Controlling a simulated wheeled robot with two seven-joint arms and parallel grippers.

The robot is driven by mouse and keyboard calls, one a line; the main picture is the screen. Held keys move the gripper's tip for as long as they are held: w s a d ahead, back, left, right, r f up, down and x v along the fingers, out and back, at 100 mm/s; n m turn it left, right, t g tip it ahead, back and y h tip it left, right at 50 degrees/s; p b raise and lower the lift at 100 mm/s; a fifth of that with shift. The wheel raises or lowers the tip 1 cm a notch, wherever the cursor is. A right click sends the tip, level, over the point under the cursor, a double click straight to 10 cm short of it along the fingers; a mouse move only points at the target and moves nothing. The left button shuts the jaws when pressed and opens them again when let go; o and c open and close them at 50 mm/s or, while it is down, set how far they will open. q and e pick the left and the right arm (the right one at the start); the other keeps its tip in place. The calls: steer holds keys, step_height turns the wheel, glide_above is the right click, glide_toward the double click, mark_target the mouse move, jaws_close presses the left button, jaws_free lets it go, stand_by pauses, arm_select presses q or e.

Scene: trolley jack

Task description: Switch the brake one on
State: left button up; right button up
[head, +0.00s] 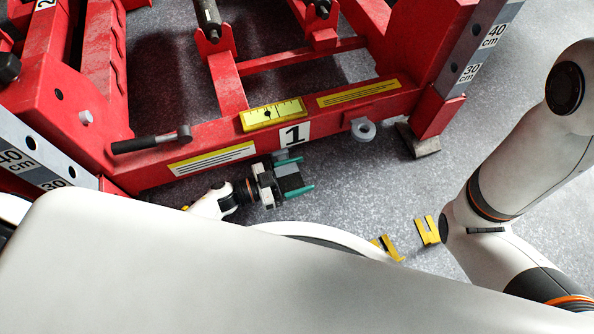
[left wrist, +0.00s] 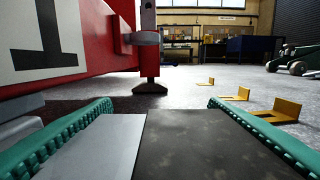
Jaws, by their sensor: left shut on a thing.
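The red jack frame (head: 215,145) carries a white plate marked 1 (head: 295,134), which shows large at the left in the left wrist view (left wrist: 45,35). A lever with a black grip (head: 150,143) lies along the beam, left of the plate. My left gripper (head: 294,177) is just below the plate, beside the beam. Its green fingers are on either side of a flat grey and black plate-like piece (left wrist: 190,145) and shut on it. How this piece joins the jack is hidden. My right gripper is out of view.
Yellow brackets (head: 427,231) lie on the grey floor right of the left gripper. A jack foot (left wrist: 150,85) stands ahead in the left wrist view. A round grey ring (head: 363,129) sticks out of the beam. The floor between foot and brackets is clear.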

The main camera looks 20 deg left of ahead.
arm_select(q)
steer(key=shift+a+f+m, duration=0.1)
steer(key=shift+f+m, duration=0.65)
steer(key=shift+m, duration=0.35)
steer(key=o, duration=1.4)
steer(key=shift+a, duration=0.2)
steer(key=p+v, duration=0.4)
steer(key=v, duration=0.6)
steer(key=shift+s+a+r+p, duration=0.1)
steer(key=shift+s+a+p, duration=0.15)
steer(key=shift+p, duration=0.1)
steer(key=shift+s+a, duration=0.3)
steer(key=shift+a, duration=0.1)
